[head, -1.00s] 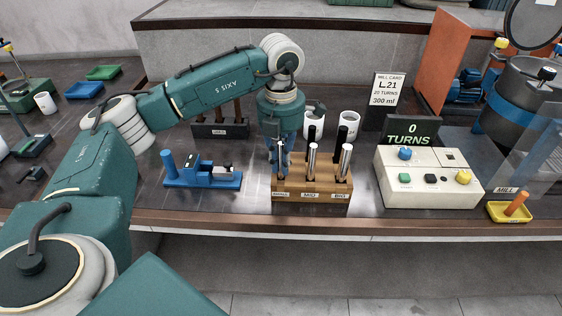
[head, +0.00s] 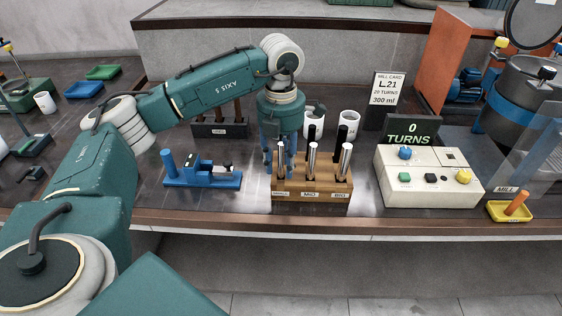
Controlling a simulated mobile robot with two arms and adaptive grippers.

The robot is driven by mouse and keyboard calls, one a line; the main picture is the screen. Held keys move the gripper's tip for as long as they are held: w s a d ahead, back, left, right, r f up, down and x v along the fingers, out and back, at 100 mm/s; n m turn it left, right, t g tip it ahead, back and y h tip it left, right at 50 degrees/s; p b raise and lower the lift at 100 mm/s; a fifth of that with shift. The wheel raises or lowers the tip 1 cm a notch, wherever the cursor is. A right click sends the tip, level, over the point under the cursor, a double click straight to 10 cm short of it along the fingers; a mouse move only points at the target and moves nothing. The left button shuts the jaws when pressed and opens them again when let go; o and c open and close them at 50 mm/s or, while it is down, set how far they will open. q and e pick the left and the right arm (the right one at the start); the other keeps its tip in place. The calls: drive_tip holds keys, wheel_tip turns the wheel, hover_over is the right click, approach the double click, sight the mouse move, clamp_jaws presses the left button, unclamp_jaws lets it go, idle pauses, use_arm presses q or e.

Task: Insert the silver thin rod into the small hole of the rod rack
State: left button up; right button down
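The wooden rod rack (head: 312,196) stands near the table's front edge, with labels along its front face. The silver thin rod (head: 281,161) stands upright at the rack's left end, over the small label, and appears to be seated in the small hole. Two thicker silver rods stand upright in the rack, a middle one (head: 312,160) and a big one (head: 345,160). My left gripper (head: 279,165) points down over the left end, its blue fingers spread to either side of the thin rod, seemingly clear of it. The rod's foot is small and partly hidden. My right gripper is not in view.
A blue fixture (head: 205,179) lies left of the rack. A dark rack (head: 221,130) stands behind. White cups (head: 349,124) stand behind the rods. A cream control box (head: 428,184) is to the right, with a yellow tray (head: 508,213) beyond.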

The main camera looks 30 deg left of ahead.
use_arm(q)
drive_tip(key=shift+r, duration=0.1)
wheel_tip(320, 180, up, 12)
drive_tip(key=shift+f, duration=0.1)
idle(0.4)
